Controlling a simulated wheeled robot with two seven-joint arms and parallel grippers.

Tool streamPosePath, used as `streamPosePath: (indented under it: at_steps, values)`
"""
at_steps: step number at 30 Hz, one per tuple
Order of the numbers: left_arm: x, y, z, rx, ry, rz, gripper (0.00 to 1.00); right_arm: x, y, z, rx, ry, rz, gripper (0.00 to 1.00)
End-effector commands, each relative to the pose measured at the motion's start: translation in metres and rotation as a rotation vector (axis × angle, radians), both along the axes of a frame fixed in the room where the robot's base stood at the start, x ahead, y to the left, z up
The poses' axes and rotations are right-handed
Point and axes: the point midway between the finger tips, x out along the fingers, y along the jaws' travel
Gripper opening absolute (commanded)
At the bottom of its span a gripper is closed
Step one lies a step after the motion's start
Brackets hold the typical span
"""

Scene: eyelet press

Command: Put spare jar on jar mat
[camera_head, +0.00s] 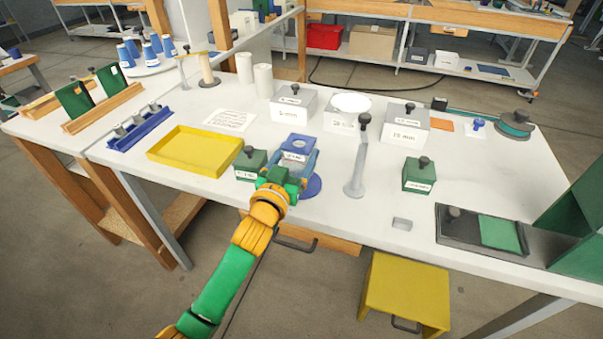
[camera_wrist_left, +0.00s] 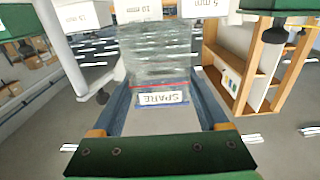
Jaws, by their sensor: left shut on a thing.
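The spare jar is a clear, greyish jar with a white SPARE label, which reads upside down in the left wrist view (camera_wrist_left: 155,65). My left gripper (camera_head: 291,166) is shut on it, with one blue-grey finger on each side. In the head view the blue-topped jar (camera_head: 299,147) shows at the fingertips, its lower part hidden by the gripper. A round blue mat (camera_head: 313,187), which looks like the jar mat, lies just right of the gripper, partly covered by it. I cannot tell how high the jar is above the table. My right gripper is not in view.
A green knobbed box (camera_head: 249,163) stands close left of the gripper. White labelled boxes (camera_head: 293,104) stand behind. A yellow tray (camera_head: 195,151) lies left. The white table (camera_head: 330,215) is clear at the front.

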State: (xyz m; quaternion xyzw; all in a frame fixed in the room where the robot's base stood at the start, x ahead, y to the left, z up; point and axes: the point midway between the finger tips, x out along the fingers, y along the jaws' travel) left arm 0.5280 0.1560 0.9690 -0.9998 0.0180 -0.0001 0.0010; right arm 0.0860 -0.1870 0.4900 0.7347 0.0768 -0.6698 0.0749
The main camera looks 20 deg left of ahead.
Motion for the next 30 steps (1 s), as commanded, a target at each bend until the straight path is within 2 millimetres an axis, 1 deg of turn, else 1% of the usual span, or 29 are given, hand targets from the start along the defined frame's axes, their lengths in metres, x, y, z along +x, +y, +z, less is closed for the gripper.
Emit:
streamPosePath:
  at_steps: [1, 2, 4, 6, 8, 10, 16, 19, 20, 21, 22, 23, 28, 30]
  values:
    - [0.005, -0.001, -0.008, -0.002, 0.001, 0.002, 0.21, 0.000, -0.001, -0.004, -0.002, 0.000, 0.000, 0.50]
    - [0.007, -0.002, -0.010, -0.001, -0.001, 0.002, 0.21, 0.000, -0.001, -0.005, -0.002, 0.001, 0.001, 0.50]
    - [0.014, -0.005, -0.021, -0.001, 0.003, 0.001, 0.21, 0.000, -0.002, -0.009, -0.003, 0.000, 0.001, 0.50]
    - [0.013, -0.004, -0.036, 0.000, 0.005, 0.001, 0.21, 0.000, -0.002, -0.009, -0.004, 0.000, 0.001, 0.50]
    - [0.012, -0.004, -0.045, -0.001, 0.004, 0.001, 0.21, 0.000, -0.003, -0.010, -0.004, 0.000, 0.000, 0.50]
    - [0.012, -0.005, -0.048, -0.001, 0.002, 0.000, 0.21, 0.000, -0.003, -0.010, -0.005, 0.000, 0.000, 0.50]
    - [0.012, -0.004, -0.047, 0.000, 0.001, 0.001, 0.21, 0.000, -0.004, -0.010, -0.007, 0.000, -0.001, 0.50]
    - [0.012, -0.004, -0.051, -0.001, 0.001, 0.001, 0.21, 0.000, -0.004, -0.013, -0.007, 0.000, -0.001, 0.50]
    - [0.012, -0.004, -0.051, -0.001, 0.002, 0.001, 0.80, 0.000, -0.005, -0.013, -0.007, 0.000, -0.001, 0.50]
    - [0.012, -0.004, -0.050, 0.000, 0.002, 0.001, 0.90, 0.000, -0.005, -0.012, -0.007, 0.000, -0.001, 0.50]
    - [0.012, -0.004, -0.050, 0.000, 0.002, 0.001, 0.98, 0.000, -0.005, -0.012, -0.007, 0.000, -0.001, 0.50]
    - [0.012, -0.004, -0.050, 0.000, 0.002, 0.001, 1.00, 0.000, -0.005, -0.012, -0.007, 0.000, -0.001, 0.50]
    - [0.012, -0.004, -0.049, 0.000, 0.002, 0.001, 1.00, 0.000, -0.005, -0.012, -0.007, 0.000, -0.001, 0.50]
    - [0.012, -0.004, -0.045, 0.000, 0.001, 0.001, 1.00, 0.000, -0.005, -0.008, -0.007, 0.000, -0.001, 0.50]
